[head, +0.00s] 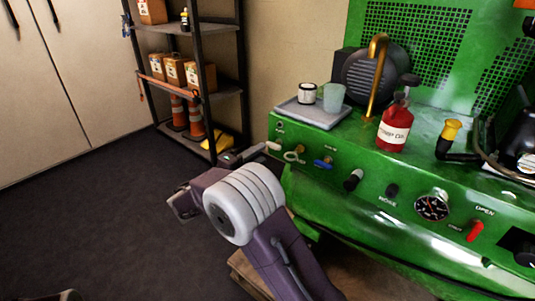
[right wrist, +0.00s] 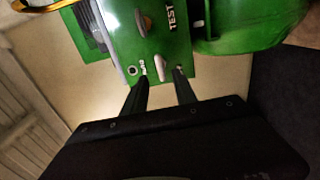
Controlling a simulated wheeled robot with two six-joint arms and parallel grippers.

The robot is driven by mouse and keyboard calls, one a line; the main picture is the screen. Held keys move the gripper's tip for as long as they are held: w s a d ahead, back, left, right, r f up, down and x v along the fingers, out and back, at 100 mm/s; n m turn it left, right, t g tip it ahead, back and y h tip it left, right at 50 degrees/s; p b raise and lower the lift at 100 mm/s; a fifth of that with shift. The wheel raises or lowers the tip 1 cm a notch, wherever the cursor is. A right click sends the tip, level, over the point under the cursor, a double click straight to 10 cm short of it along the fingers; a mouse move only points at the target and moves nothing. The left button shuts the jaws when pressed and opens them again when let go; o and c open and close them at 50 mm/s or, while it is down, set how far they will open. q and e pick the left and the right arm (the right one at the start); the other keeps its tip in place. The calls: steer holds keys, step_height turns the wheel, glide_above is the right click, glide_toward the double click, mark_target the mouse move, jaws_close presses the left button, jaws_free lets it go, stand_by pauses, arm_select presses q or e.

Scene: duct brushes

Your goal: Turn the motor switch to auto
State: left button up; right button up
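A small pale lever switch (head: 273,146) sits at the left end of the green machine's front panel. It also shows in the right wrist view (right wrist: 157,68), beside a small white label too blurred to read surely. I take it for the motor switch, but no motor label is legible. My right gripper (head: 248,153) is at this left end of the panel. In the right wrist view its two dark fingers (right wrist: 160,78) are apart, with the lever between or just beyond their tips; contact cannot be told. My left gripper is not in view.
A tray (head: 312,113) with cups and a red bottle (head: 395,127) stand on top.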

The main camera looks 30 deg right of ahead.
mark_target(272, 147)
steer(key=b+x, duration=0.2)
steer(key=x, duration=0.4)
steer(key=shift+f, duration=0.1)
jaws_close()
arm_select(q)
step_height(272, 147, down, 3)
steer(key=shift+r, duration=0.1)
arm_select(e)
steer(key=shift+r+n+p, duration=0.2)
steer(key=shift+n+p, duration=0.2)
steer(key=shift+p, duration=0.15)
steer(key=n+p, duration=1.3)
steer(key=p, duration=0.5)
steer(key=shift+r+n, duration=0.1)
steer(key=shift+n, duration=0.2)
arm_select(q)
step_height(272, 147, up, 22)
steer(key=p, duration=0.3)
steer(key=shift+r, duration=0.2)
arm_select(e)
steer(key=shift+s+f+n, duration=0.1)
steer(key=shift+f+n, duration=0.05)
steer(key=shift+n, duration=0.8)
steer(key=shift+f+n, duration=0.15)
steer(key=shift+n, duration=0.8)
